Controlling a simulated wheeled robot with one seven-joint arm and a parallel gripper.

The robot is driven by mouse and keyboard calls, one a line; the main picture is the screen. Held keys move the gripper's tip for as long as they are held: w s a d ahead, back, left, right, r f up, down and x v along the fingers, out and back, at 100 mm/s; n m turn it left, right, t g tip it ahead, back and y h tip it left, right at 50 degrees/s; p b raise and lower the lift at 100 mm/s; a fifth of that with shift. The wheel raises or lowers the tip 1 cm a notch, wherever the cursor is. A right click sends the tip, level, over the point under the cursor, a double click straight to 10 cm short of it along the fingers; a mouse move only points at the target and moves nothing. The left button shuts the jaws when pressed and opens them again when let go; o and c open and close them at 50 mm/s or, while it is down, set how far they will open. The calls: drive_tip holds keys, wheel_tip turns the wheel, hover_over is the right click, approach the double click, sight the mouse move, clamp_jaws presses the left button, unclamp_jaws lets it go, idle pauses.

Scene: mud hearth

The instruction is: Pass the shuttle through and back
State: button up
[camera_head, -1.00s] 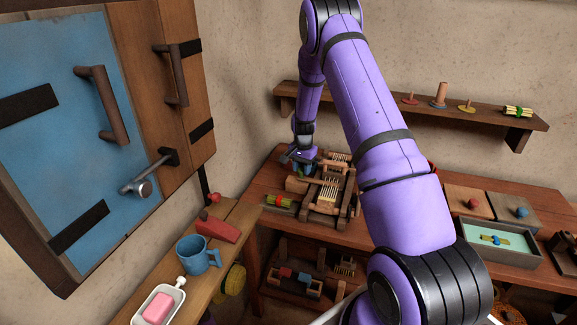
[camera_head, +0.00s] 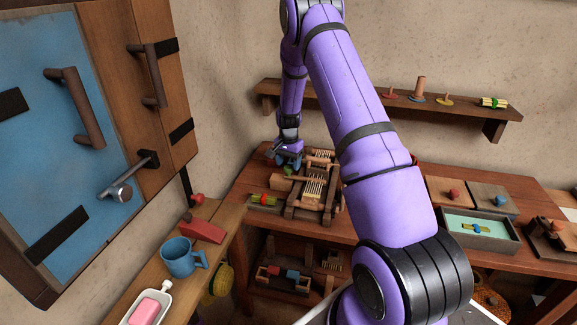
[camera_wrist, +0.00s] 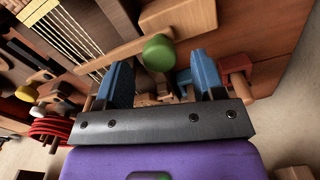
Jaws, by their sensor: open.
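The small wooden loom (camera_head: 302,212) stands on the table at the back, with pale warp threads (camera_head: 314,188) across its frame. The threads also show at the upper left of the wrist view (camera_wrist: 66,36). A green round knob (camera_wrist: 158,53) sits at a wooden bar (camera_wrist: 128,47) of the loom. My gripper (camera_head: 288,158) is at the loom's far left side, pointing down. In the wrist view its blue fingers (camera_wrist: 160,76) are apart, with the knob in view between them, touching neither finger.
A tray (camera_head: 482,239) holding a yellow piece with a blue band is at the right. A wall shelf (camera_head: 386,103) runs behind the table. A blue mug (camera_head: 181,257) and a red block (camera_head: 204,231) stand on the left counter, beside the blue cupboard door (camera_head: 40,150).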

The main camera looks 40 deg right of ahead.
wheel_tip(320, 180, up, 9)
drive_tip(key=shift+r, duration=0.15)
idle(0.4)
